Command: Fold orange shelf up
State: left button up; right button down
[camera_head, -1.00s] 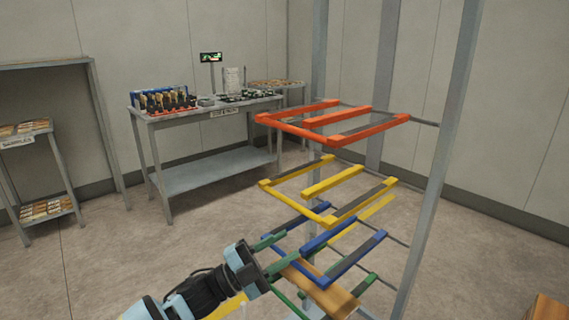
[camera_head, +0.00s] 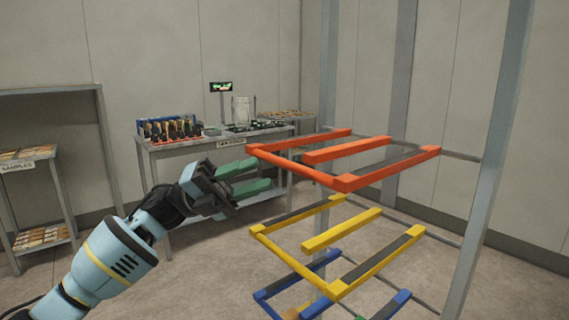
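The orange shelf (camera_head: 345,183) is an open frame with a middle bar. It juts out level from the grey rack post (camera_head: 487,160) at the right of the head view. My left gripper (camera_head: 248,179) is open, with its two green fingers apart and nothing between them. Its fingertips are close to the left corner of the orange shelf, a little below it. I cannot tell whether they touch it. My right gripper does not show.
A yellow shelf (camera_head: 340,289) and a blue shelf (camera_head: 262,296) jut out level below the orange one. A grey table (camera_head: 147,150) with tools and boxes stands behind my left gripper. A shelf unit with samples (camera_head: 54,170) stands at the far left.

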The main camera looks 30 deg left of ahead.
aim_at(286, 165)
pick_arm(q)
jog(key=p+x, duration=0.1)
jog(key=x, duration=0.4)
jog(key=shift+r, duration=0.25)
jog(key=shift+p+x, duration=0.35)
jog(key=shift+x, duration=0.45)
jog(key=shift+f, duration=0.2)
jog(key=shift+c, duration=0.2)
grip_shut()
